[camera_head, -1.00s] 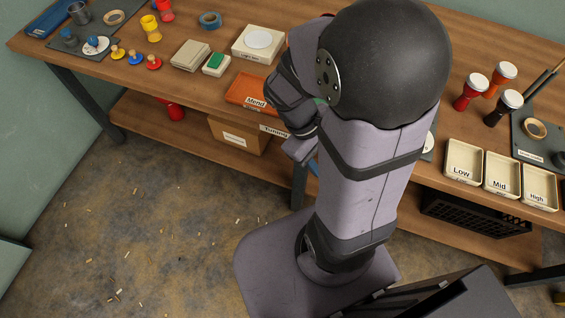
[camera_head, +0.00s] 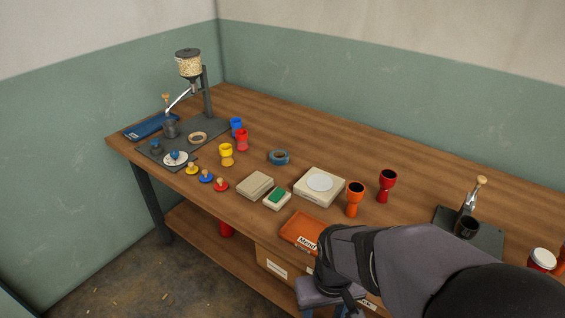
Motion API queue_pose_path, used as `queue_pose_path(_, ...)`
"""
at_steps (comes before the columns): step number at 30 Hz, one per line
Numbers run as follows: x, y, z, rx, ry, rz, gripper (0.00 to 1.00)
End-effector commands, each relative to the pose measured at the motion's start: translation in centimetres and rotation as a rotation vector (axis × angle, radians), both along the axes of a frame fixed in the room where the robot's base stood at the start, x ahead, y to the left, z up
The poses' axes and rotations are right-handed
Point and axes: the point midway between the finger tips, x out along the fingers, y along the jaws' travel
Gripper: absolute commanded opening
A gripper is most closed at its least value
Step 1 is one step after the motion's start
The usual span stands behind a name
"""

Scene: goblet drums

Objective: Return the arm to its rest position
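My arm reaches in from the lower right corner and bends downward in front of the table's near edge, beside the orange tray marked "Mend" (camera_head: 302,231). My gripper (camera_head: 328,298) hangs at the bottom edge of the view, pointing down. Its fingertips are cut off or too dark to make out, so I cannot tell whether it is open or holds anything.
On the wooden table (camera_head: 330,156) stand an orange drum (camera_head: 355,199), a dark red drum (camera_head: 388,185), a yellow drum (camera_head: 227,154), a white-topped scale (camera_head: 319,186) and a blue tape roll (camera_head: 279,157). A grain dispenser (camera_head: 190,65) rises at the back left.

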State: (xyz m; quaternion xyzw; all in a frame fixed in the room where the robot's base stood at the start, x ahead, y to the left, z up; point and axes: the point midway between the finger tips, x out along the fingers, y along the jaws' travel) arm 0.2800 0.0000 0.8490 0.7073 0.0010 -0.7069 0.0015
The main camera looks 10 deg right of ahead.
Motion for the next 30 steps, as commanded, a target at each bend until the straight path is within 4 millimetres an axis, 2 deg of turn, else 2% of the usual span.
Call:
queue_pose_path(1, 0.0, 0.0, 1.5, 0.000, 0.000, 0.000, 0.49)
queue_pose_path(6, 0.0, 0.0, 5.0, 0.000, 0.000, 0.000, 0.49)
queue_pose_path(12, 0.0, 0.0, 8.3, 0.000, 0.000, 0.000, 0.49)
queue_pose_path(16, 0.0, 0.0, 8.8, 0.000, 0.000, 0.000, 0.49)
queue_pose_path(30, 0.0, 0.0, 8.6, 0.000, 0.001, 0.001, 0.49)
